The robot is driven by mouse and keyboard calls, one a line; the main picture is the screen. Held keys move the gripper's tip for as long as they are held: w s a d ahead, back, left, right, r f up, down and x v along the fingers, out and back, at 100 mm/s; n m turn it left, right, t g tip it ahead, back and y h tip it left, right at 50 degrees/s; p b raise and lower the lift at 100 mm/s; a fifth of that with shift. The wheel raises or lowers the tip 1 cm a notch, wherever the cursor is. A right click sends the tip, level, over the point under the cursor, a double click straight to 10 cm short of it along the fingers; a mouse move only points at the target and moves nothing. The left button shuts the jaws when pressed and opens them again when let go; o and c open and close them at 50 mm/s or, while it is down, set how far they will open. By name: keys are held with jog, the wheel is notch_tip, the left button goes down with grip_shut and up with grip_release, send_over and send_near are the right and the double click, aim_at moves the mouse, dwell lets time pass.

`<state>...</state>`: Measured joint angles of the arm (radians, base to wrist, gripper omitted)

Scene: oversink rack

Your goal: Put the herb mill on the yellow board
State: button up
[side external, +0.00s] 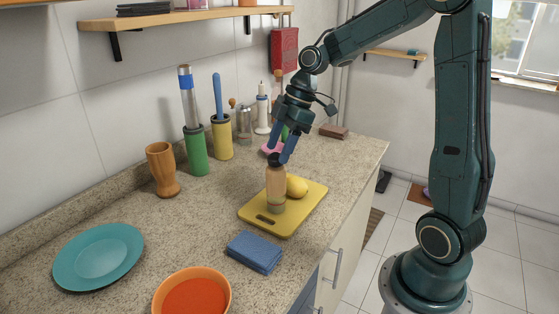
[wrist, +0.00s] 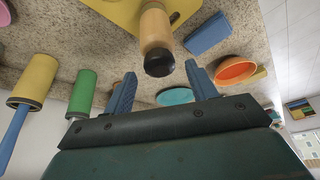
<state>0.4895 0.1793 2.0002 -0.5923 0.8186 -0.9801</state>
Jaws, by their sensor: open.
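The herb mill (side external: 276,184) is a tan wooden cylinder with a black top and a pale band near its base. It stands upright on the yellow board (side external: 254,220), close to the board's handle slot. In the wrist view the mill (wrist: 156,30) shows its dark cap towards me, with part of the yellow board (wrist: 115,12) behind it. My gripper (side external: 280,156) is open at the mill's top, its blue fingers pointing down. In the wrist view the cap lies between the lines of the two spread fingers, with gaps on both sides.
A yellow lemon (side external: 297,186) lies on the board beside the mill. A folded blue cloth (side external: 255,252), an orange bowl (side external: 192,295) and a teal plate (side external: 98,257) are nearer the front. A wooden cup (side external: 162,168) and green and yellow holders (side external: 196,150) line the wall.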

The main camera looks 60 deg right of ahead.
jog(key=v, duration=0.9)
jog(key=shift+a+r, duration=0.1)
jog(key=shift+a, duration=0.05)
dwell(0.4)
jog(key=s+a+r+m+t+h, duration=0.1)
jog(key=s+a+m+h, duration=0.1)
jog(key=s+a+m, duration=0.5)
jog(key=s+a+f+m+t+h, duration=0.1)
jog(key=s+m, duration=0.1)
jog(key=s, duration=0.3)
jog(key=s+a+f+m+t, duration=0.1)
jog(key=s+a+f+m, duration=0.1)
jog(key=s, duration=0.3)
jog(key=shift+s+h, duration=0.4)
jog(key=shift+a+f, duration=0.1)
dwell(0.6)
